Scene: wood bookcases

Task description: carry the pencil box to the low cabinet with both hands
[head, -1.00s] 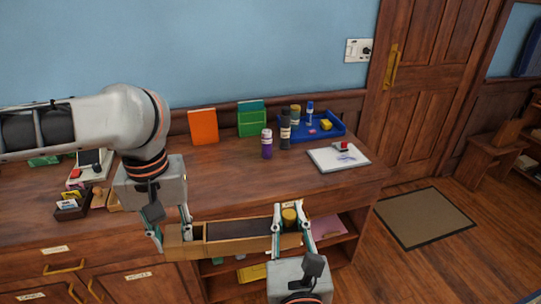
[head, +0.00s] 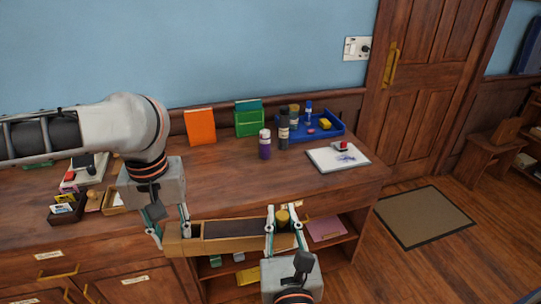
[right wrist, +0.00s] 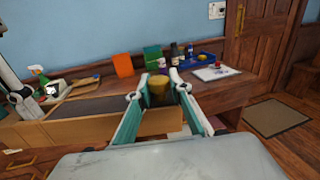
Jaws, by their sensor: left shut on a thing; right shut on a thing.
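The pencil box (head: 232,245) is a long light-wood box with a dark top panel, held level in front of the cabinet's front edge. My left gripper (head: 172,236) is shut on its left end. My right gripper (head: 285,240) is shut on its right end, beside a round yellowish thing (head: 282,217) in the end compartment. In the right wrist view the pencil box (right wrist: 85,128) runs off to the left from the fingers. The wooden cabinet (head: 225,178) stands behind it; I cannot tell whether this is the low cabinet.
On the top stand an orange book (head: 200,127), a green box (head: 249,121), a purple bottle (head: 264,145), a blue tray (head: 332,131) and a white pad (head: 325,162). A dark card holder (head: 66,212) is at left. Open shelves (head: 335,246) lie below right. The middle of the top is clear.

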